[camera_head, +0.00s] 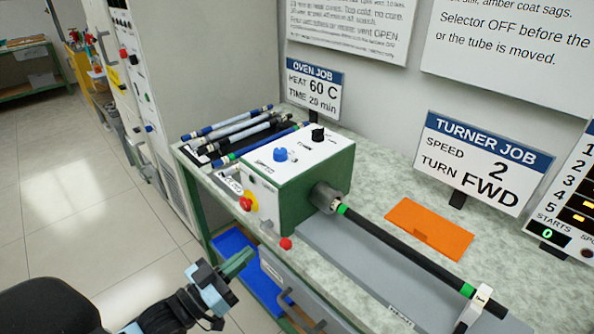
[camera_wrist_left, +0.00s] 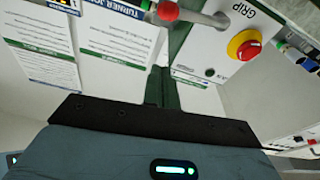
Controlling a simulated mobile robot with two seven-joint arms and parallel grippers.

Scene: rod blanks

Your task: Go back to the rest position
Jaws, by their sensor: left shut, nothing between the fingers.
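My left gripper (camera_head: 236,262) is at the bottom left of the head view, in front of the bench edge and below the turner box (camera_head: 290,180). Its fingers are shut with nothing between them. In the left wrist view the shut fingers (camera_wrist_left: 162,88) point up the picture, below the box front with its red-and-yellow stop button (camera_wrist_left: 243,45). My right gripper is not in view. A black rod with green bands (camera_head: 400,245) runs from the turner's chuck (camera_head: 330,197) to a white support (camera_head: 474,308).
Several rods (camera_head: 235,128) lie on a rack behind the box. An orange mat (camera_head: 430,229) lies on the bench. Job signs (camera_head: 482,160) stand at the back. A blue tray (camera_head: 240,270) and drawer (camera_head: 290,290) are below the bench edge. Open floor (camera_head: 90,220) is at the left.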

